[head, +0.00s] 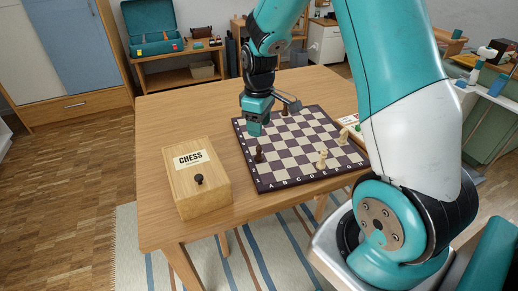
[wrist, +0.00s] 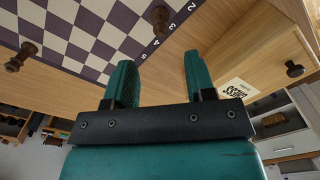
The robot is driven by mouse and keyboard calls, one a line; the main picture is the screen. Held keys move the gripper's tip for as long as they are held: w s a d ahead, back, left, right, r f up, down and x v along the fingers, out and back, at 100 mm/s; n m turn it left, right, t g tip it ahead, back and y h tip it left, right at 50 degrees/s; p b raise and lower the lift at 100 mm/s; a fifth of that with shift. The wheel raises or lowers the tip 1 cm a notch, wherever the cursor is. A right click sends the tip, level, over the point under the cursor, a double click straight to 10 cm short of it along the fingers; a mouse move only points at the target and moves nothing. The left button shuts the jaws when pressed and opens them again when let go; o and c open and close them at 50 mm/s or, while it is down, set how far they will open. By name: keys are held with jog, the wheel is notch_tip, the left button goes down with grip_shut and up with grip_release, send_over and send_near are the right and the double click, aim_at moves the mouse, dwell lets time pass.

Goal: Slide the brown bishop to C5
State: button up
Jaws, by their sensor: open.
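The chessboard (head: 300,180) lies on the wooden table, with letters along its near edge. A dark brown piece (head: 259,154) stands upright near the board's left edge. In the wrist view a brown piece (wrist: 160,18) stands by the edge near the number 3. A second dark piece (head: 285,110) is at the far side, and a brown piece (wrist: 20,57) shows at the left of the wrist view. I cannot tell for sure which is the bishop. My gripper (head: 255,130) is above the board's left edge, open and empty; its fingers (wrist: 157,62) are apart.
Light pieces stand at the board's near right, one (head: 322,160) near the front and another (head: 343,137) further right. A wooden CHESS box (head: 200,190) with a dark knob stands left of the board. The table's left rear (head: 185,115) is clear.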

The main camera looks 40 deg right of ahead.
aim_at(259, 151)
notch_tip(259, 151, down, 10)
jog(key=shift+f, duration=0.1)
dwell(0.4)
grip_shut()
